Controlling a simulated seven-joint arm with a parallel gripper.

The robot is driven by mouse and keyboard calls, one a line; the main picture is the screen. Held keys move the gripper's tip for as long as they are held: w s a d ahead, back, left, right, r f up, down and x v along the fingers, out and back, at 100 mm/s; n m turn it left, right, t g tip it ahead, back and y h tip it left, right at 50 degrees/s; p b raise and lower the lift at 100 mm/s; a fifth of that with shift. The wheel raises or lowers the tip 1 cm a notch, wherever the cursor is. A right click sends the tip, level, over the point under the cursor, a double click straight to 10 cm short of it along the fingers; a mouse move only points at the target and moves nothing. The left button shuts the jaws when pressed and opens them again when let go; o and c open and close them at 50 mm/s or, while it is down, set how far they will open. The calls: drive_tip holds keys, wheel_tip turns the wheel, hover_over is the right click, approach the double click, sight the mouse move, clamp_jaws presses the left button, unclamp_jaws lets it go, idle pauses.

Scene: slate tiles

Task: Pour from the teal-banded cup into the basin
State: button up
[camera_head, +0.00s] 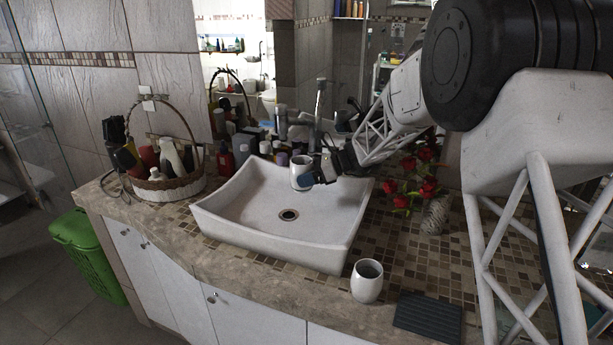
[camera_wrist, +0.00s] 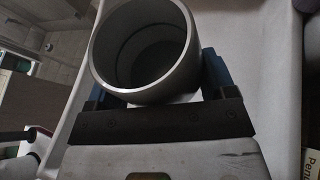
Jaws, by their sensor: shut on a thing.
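A small white cup (camera_head: 298,170) is in my gripper (camera_head: 318,172), over the back right part of the basin, and looks close to upright. In the wrist view the held cup (camera_wrist: 118,84) shows its round mouth, with blue fingers on both sides and my gripper (camera_wrist: 150,90) shut on it. Its inside is dark, so I cannot tell what it holds. No teal band shows clearly on it. The white square basin (camera_head: 245,205) has a drain in its middle and looks empty. A second white cup (camera_head: 366,286) stands upright on the counter in front; no band shows on it.
A dark ribbed mat (camera_head: 428,317) lies right of the second cup. Red flowers (camera_head: 420,180) in a vase (camera_head: 435,215) stand right of the basin. A tall faucet (camera_head: 319,105) and several bottles (camera_head: 222,157) stand behind it. A wicker basket (camera_head: 168,188) is at left.

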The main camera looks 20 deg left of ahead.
sight(310, 164)
drive_tip(key=shift+w+r, duration=0.1)
drive_tip(key=shift+r, duration=0.1)
drive_tip(key=shift+w+r+n+t+h, duration=0.35)
drive_tip(key=shift+r+n+t, duration=0.1)
drive_tip(key=shift+n+t, duration=0.3)
drive_tip(key=shift+w+r+n+t+h, duration=0.25)
drive_tip(key=shift+w+r+n+t, duration=0.15)
drive_tip(key=shift+n+t, duration=0.3)
drive_tip(key=shift+w+d+r+n+t, duration=0.1)
drive_tip(key=shift+r+n+t, duration=0.1)
drive_tip(key=shift+n+t, duration=0.4)
drive_tip(key=shift+w+r+n+t, duration=0.1)
drive_tip(key=shift+r+n+t, duration=0.1)
drive_tip(key=shift+n+t, duration=0.35)
drive_tip(key=n+t, duration=0.2)
drive_tip(key=t, duration=0.1)
drive_tip(key=shift+f, duration=0.15)
drive_tip(key=shift+s+f+n+t, duration=0.35)
drive_tip(key=shift+n+t, duration=0.4)
drive_tip(key=shift+t, duration=0.05)
drive_tip(key=shift+s+f+n+t, duration=0.3)
drive_tip(key=shift+s+n+t, duration=0.05)
drive_tip(key=shift+n+t, duration=0.45)
drive_tip(key=shift+s+r+n+t, duration=0.35)
drive_tip(key=shift+s+n+t, duration=0.25)
drive_tip(key=shift+n+t, duration=0.25)
drive_tip(key=shift+r+m+g, duration=0.15)
drive_tip(key=shift+m+g, duration=0.2)
drive_tip(key=shift+m, duration=0.05)
